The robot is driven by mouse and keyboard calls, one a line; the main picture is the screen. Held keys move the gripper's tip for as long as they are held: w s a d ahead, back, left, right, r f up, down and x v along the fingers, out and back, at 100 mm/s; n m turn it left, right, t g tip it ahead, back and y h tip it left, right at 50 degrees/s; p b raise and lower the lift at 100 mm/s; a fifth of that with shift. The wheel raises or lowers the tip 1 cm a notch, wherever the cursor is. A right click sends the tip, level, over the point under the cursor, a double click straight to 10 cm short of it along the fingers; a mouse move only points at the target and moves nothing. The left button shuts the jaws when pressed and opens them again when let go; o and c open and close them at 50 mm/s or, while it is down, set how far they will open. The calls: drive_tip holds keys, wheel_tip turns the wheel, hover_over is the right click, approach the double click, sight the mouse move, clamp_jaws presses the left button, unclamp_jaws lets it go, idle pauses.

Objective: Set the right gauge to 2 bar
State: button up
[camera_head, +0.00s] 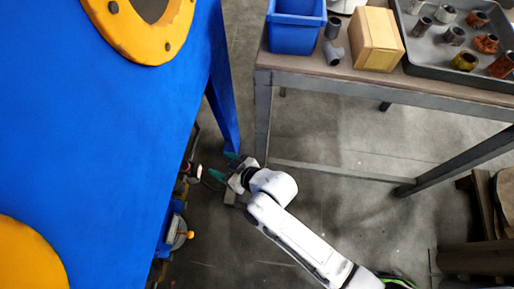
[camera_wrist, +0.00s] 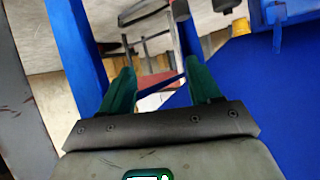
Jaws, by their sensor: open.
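The gauge faces cannot be made out in either view. The blue blaster cabinet (camera_head: 90,120) fills the left of the head view, with small fittings along its right lower side. Among them are a round part with an orange-yellow piece (camera_head: 188,234) and a red-and-white part (camera_head: 194,171). My gripper (camera_head: 224,166) is beside these fittings, just right of the red-and-white part and apart from it. In the wrist view its two green fingers (camera_wrist: 160,85) are spread with nothing held. A yellow knob (camera_wrist: 240,27) shows beyond the right finger, against the blue cabinet.
A workbench (camera_head: 340,78) stands right of my gripper, bearing a blue bin (camera_head: 296,36), a cardboard box (camera_head: 376,40) and a grey tray (camera_head: 420,68) of pipe fittings. A blue leg (camera_head: 222,100) stands close behind my gripper. The floor (camera_head: 340,180) under the bench is clear.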

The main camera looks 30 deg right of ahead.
drive_tip(key=s+d+r+m+g+h+p, duration=0.1)
drive_tip(key=s+d+r+g+h+p, duration=0.1)
drive_tip(key=s+d+r+p, duration=0.3)
drive_tip(key=shift+s+d+r+g+p, duration=0.35)
drive_tip(key=shift+d+r+g+p, duration=0.35)
drive_tip(key=shift+d+r+p, duration=1.1)
drive_tip(key=shift+a+r+b, duration=0.25)
drive_tip(key=shift+r+b, duration=0.05)
drive_tip(key=shift+b, duration=0.15)
